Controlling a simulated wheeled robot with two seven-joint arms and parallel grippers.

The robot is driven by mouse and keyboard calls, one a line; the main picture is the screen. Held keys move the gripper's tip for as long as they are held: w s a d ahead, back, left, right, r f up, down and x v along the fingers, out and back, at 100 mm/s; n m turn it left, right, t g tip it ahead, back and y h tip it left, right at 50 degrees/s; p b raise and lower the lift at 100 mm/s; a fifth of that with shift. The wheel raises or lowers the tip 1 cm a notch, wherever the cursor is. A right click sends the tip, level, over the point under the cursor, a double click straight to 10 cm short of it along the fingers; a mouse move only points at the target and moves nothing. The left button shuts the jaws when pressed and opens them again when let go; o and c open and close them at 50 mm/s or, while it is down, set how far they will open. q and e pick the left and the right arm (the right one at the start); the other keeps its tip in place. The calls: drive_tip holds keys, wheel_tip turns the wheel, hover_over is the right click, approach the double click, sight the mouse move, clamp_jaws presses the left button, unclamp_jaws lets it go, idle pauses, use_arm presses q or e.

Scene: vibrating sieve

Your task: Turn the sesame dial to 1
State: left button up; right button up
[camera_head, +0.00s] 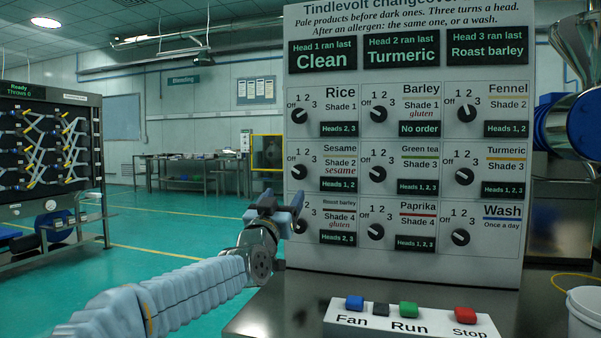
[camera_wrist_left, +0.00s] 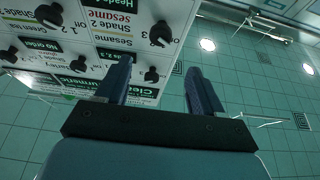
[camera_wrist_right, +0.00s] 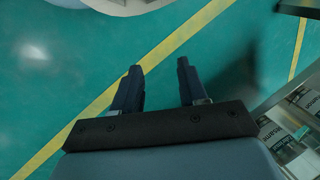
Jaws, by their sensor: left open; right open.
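The sesame dial (camera_head: 299,172) is a round black knob at the left of the panel's middle row, with Off, 1, 2 and 3 around it. Its exact setting is too small to read surely. It also shows upside down in the left wrist view (camera_wrist_left: 160,33), beyond and between the fingertips. My left gripper (camera_head: 281,203) is open and empty, in front of the panel's left edge, a little below and left of the sesame dial and apart from it. My right gripper (camera_wrist_right: 158,85) is open and empty above the green floor, seen only in the right wrist view.
The rice dial (camera_head: 299,115) is above and the roast barley dial (camera_head: 300,226) below, close to my left gripper. The green tea dial (camera_head: 378,174) is to the right. A button box (camera_head: 415,328) and a white bucket (camera_head: 585,318) stand in front on the dark table.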

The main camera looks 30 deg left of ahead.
sight(298, 172)
use_arm(q)
drive_tip(key=p+x, duration=0.5)
drive_tip(key=x, duration=0.6)
drive_tip(key=shift+w+a+r, duration=0.2)
drive_tip(key=shift+w, duration=0.05)
drive_tip(key=shift+w+a, duration=0.1)
drive_tip(key=shift+w, duration=0.25)
use_arm(e)
drive_tip(key=r, duration=0.1)
drive_tip(key=a+r, duration=0.1)
drive_tip(key=r, duration=0.1)
drive_tip(key=a+r, duration=0.1)
drive_tip(key=r, duration=0.1)
drive_tip(key=shift+s+r, duration=0.25)
drive_tip(key=shift+s, duration=0.15)
use_arm(q)
drive_tip(key=shift+c, duration=0.3)
drive_tip(key=c, duration=0.9)
drive_tip(key=shift+c, duration=0.2)
use_arm(e)
drive_tip(key=shift+d+f, duration=0.1)
